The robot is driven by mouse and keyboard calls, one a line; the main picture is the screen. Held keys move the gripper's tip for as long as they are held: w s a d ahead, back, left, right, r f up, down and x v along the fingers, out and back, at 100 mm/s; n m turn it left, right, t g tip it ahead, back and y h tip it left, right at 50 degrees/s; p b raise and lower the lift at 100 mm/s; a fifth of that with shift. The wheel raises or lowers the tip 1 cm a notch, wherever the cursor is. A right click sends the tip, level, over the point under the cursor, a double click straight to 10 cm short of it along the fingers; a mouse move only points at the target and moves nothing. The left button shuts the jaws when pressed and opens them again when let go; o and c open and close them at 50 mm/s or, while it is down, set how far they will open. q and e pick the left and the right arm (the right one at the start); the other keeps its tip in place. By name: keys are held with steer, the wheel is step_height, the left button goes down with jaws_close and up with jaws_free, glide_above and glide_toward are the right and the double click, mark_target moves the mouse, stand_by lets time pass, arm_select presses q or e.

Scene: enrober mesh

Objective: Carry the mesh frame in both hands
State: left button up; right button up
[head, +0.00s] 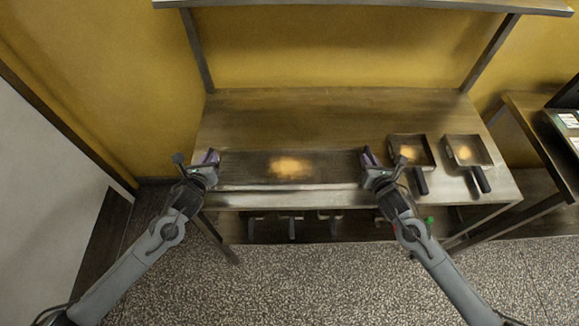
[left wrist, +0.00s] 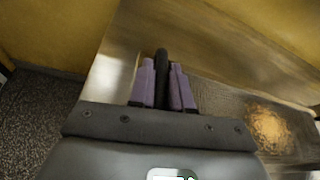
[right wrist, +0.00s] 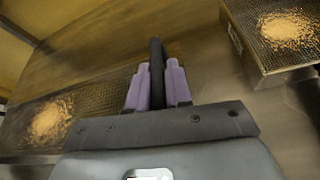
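The mesh frame (head: 240,169) is a long, dark rectangular screen with a patch of orange crumbs at its middle. It lies level along the front of the steel table, between my grippers. I cannot tell whether it touches the tabletop. My left gripper (head: 210,158) is at its left end, with purple fingers closed on both sides of a black handle (left wrist: 162,65). My right gripper (head: 370,158) is at its right end, its fingers closed on another black handle (right wrist: 157,75). The mesh also shows in the left wrist view (left wrist: 222,100) and the right wrist view (right wrist: 100,100).
Two square mesh pans (head: 410,150) (head: 466,152) with orange crumbs and black handles stand right of my right gripper. The steel table (head: 300,108) is bare behind the frame. A shelf (head: 370,4) hangs above. Several handled items sit below. A side table (head: 535,130) is at right.

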arm_select(q)
jaws_close()
arm_select(e)
jaws_close()
arm_select(q)
steer(key=shift+d, duration=0.1)
stand_by(0.6)
steer(key=shift+r, duration=0.2)
arm_select(e)
steer(key=shift+r, duration=0.2)
